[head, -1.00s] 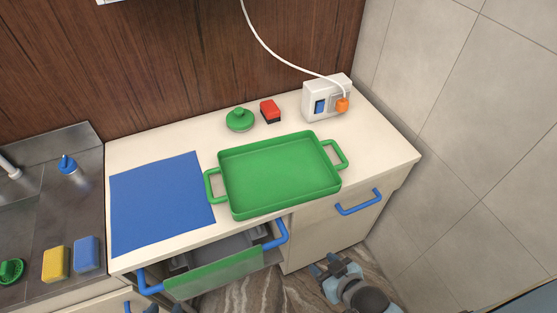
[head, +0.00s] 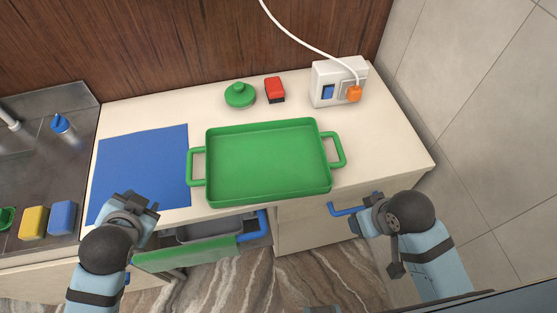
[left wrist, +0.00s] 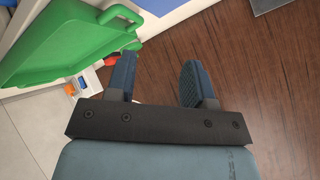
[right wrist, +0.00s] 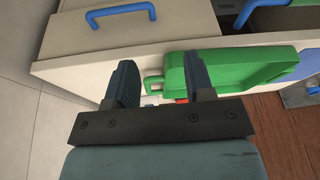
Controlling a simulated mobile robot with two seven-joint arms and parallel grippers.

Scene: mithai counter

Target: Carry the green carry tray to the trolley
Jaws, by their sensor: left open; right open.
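The green carry tray (head: 268,160) lies flat and empty on the counter, with a loop handle at its left end and one at its right end. My left gripper (head: 150,203) is open and empty, in front of the blue mat, left of and nearer than the tray. In the left wrist view the tray (left wrist: 70,40) is at upper left, apart from the open fingers (left wrist: 160,82). My right gripper (head: 372,203) is open and empty near the cabinet front, to the right of the tray. In the right wrist view the tray (right wrist: 240,65) shows behind the fingers (right wrist: 160,85). I see no trolley.
An open drawer (head: 188,251) juts out below the tray. A blue mat (head: 142,165) lies to the left. A green lidded item (head: 239,95), a red block (head: 275,88) and a white socket box (head: 335,82) stand behind the tray. A tiled wall (head: 480,130) bounds the right.

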